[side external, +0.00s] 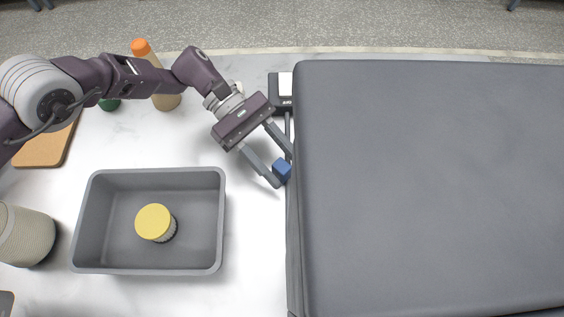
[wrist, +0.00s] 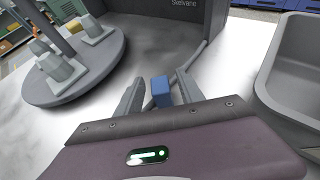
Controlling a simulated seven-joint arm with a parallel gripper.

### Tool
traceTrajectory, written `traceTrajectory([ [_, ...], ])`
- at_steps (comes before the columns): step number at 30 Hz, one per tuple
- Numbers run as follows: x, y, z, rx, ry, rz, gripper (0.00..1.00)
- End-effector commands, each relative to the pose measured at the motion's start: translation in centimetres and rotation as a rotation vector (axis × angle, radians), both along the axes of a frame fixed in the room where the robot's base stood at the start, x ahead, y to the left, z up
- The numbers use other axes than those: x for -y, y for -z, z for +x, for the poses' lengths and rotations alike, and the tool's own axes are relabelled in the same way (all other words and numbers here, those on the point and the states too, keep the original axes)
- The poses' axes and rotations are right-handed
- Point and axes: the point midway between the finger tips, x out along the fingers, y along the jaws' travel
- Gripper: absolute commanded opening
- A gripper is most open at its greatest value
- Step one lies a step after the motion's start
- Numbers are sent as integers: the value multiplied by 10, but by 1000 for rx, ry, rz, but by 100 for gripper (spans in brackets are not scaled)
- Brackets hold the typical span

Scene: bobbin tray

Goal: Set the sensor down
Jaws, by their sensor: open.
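A small blue block (side external: 282,169), which may be the sensor, is beside the left edge of the large grey slab in the side external view. My gripper (side external: 284,171) reaches down to it from the upper left with its fingers spread. In the wrist view the blue block (wrist: 160,92) is between the two open fingers of my gripper (wrist: 160,86). I cannot tell whether either finger touches it or whether it rests on the table. The slab hides part of the area at its right in the side external view.
A grey bin (side external: 82,222) holds a yellow-lidded jar (side external: 153,222). The large grey slab (side external: 430,180) covers the right side. An orange-capped bottle (side external: 168,102) stands behind my arm. The wrist view shows a round grey platform (wrist: 60,92) with several cone-like pieces. White table (side external: 255,250) is clear beside the bin.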

Motion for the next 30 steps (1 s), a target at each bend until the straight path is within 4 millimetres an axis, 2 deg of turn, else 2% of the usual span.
traceTrajectory([
  [5,-30,-20,32,4,-7,-2,45],
  [9,-28,-59,29,4,-1,-2,45],
  [12,-28,-77,29,3,-2,-2,45],
  [16,-28,-88,29,2,-1,-1,45],
  [25,-30,-93,30,14,-2,0,45],
  [26,-33,-99,33,32,-1,0,45],
  [28,-48,-123,40,115,5,3,45],
  [30,-75,-160,46,249,17,15,45],
])
